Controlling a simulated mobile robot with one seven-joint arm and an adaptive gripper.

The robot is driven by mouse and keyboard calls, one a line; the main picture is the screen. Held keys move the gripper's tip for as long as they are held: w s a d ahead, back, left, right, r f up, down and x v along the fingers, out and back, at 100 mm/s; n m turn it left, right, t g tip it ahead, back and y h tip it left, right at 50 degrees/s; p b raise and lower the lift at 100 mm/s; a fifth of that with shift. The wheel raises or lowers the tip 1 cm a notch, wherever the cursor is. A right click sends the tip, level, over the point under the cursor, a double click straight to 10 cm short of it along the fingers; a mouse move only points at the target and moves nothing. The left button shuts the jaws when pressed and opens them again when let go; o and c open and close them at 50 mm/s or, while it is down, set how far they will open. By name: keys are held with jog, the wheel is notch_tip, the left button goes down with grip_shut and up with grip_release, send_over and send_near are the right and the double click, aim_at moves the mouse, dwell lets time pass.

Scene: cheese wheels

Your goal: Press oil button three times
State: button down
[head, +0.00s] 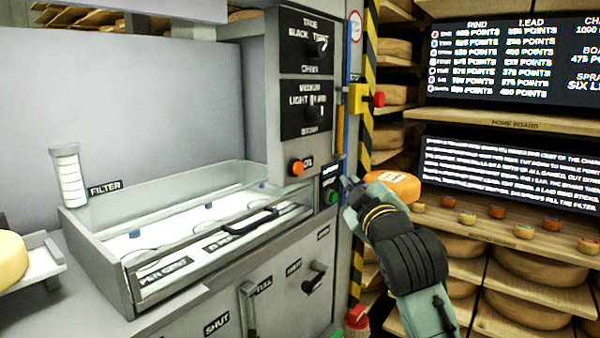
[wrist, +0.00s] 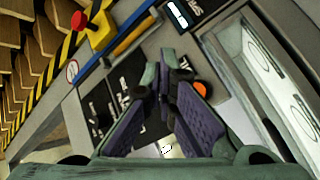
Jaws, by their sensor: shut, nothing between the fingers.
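The orange oil button (head: 297,167) sits on the front of the grey machine's column, beside a black label partly reading "OIL". It also shows in the wrist view (wrist: 200,88), just right of my fingers and partly covered by one. My gripper (head: 347,186) is shut and empty, to the right of the oil button and close to the green button (head: 333,197) in the head view. The fingertips (wrist: 160,75) come together in the wrist view. I cannot tell how far they stand from the panel, but they are not on the oil button.
Black dial panels (head: 306,112) are above the button. A glass-walled tray (head: 190,225) with a handle is to the left. A yellow box with a red button (head: 378,99) is on the striped post. Shelves of cheese wheels (head: 535,270) stand at the right.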

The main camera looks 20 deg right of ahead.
jog(key=w+a+p, duration=0.1)
jog(key=w+a, duration=0.4)
jog(key=w, duration=0.2)
jog(key=shift+a, duration=0.2)
dwell(1.5)
jog(key=shift+w+a, duration=0.25)
jog(key=shift+w, duration=0.05)
jog(key=shift+w+a, duration=0.25)
jog(key=shift+w, duration=0.1)
dwell(0.7)
jog(key=shift+s+d, duration=0.5)
jog(key=shift+s, duration=0.2)
jog(key=shift+s+d+b, duration=0.15)
jog(key=shift+s+d, duration=0.65)
jog(key=shift+s, duration=0.2)
jog(key=shift+s+d+b, duration=0.15)
jog(key=shift+s+d, duration=0.6)
jog(key=shift+s, duration=0.2)
